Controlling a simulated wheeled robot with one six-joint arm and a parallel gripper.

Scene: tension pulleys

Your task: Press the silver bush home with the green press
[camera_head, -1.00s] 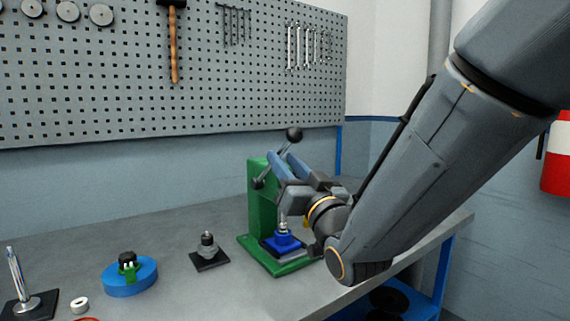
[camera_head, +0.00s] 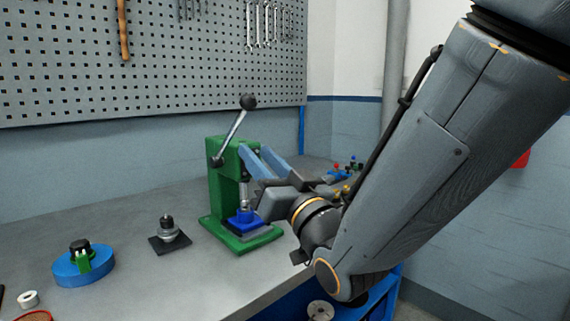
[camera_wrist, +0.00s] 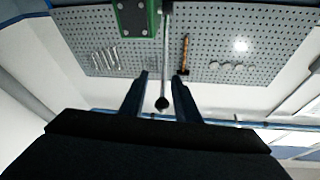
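The green press (camera_head: 222,185) stands on the bench, with a lever (camera_head: 234,135) slanting up to a black ball. Its base carries a blue holder (camera_head: 244,218). A small silver part (camera_head: 243,206), apparently the bush, sits in the holder under the press's silver ram (camera_head: 244,188); how deep it sits cannot be told. My gripper (camera_head: 258,160) is just right of the press, below the lever's upper ball. In the wrist view my gripper (camera_wrist: 161,92) has its two blue fingers apart, with the lever ball (camera_wrist: 163,103) seen in the gap, touching neither finger visibly.
Left of the press are a grey stepped part on a black plate (camera_head: 168,238), a blue disc with a green clip (camera_head: 84,266) and a white ring (camera_head: 28,299). Small coloured parts (camera_head: 350,168) lie behind my gripper.

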